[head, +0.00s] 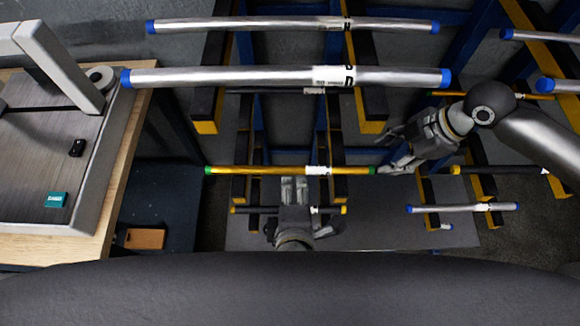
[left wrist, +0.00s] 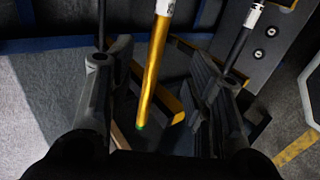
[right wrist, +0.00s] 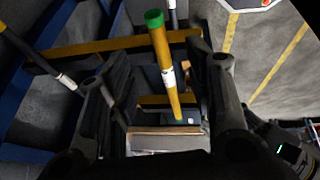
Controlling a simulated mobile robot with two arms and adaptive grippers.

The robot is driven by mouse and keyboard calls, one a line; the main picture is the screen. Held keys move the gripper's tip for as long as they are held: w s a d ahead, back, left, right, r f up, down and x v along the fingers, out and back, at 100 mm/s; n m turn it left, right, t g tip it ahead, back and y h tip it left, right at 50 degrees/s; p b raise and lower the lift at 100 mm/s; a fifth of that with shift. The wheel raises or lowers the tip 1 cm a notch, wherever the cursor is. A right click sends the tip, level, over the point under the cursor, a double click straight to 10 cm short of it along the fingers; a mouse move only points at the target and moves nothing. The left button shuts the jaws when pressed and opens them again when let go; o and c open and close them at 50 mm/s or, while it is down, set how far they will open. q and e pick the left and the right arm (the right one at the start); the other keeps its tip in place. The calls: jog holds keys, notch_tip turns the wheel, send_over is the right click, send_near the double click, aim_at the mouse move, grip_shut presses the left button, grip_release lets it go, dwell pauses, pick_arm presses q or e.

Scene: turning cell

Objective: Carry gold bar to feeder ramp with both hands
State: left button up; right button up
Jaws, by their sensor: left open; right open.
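The gold bar (head: 260,170), with green end caps and a white label, lies across yellow-and-black rack arms in the middle of the head view. My left gripper (head: 294,183) is open just in front of the bar, left of its label. In the left wrist view the bar (left wrist: 154,75) shows between the spread fingers. My right gripper (head: 385,153) is open by the bar's right end. In the right wrist view the bar (right wrist: 161,50) shows between its open fingers, green cap farther up. I cannot make out the feeder ramp for certain.
Silver bars with blue caps (head: 250,77) lie on higher rack arms behind. A dark bar with yellow caps (head: 260,210) lies below the gold one, near my left gripper. A wooden-edged bench (head: 118,165) with a grey machine stands at left. Rack arms (head: 242,150) stick out around the bar.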

aim_at(293, 172)
pick_arm(q)
jog(key=x, duration=1)
jog(key=shift+w+f, duration=0.1)
jog(key=shift+w, duration=0.25)
pick_arm(e)
jog(key=x, duration=1)
jog(key=shift+w+a+f, duration=0.1)
jog(key=shift+w+f, duration=0.1)
jog(key=shift+f, duration=0.05)
pick_arm(q)
jog(key=shift+c, duration=0.5)
pick_arm(e)
jog(key=shift+c, duration=0.5)
pick_arm(q)
grip_shut()
pick_arm(e)
grip_shut()
pick_arm(q)
jog(key=shift+s, duration=0.1)
pick_arm(e)
jog(key=shift+w+r, duration=0.1)
jog(key=shift+r, duration=0.15)
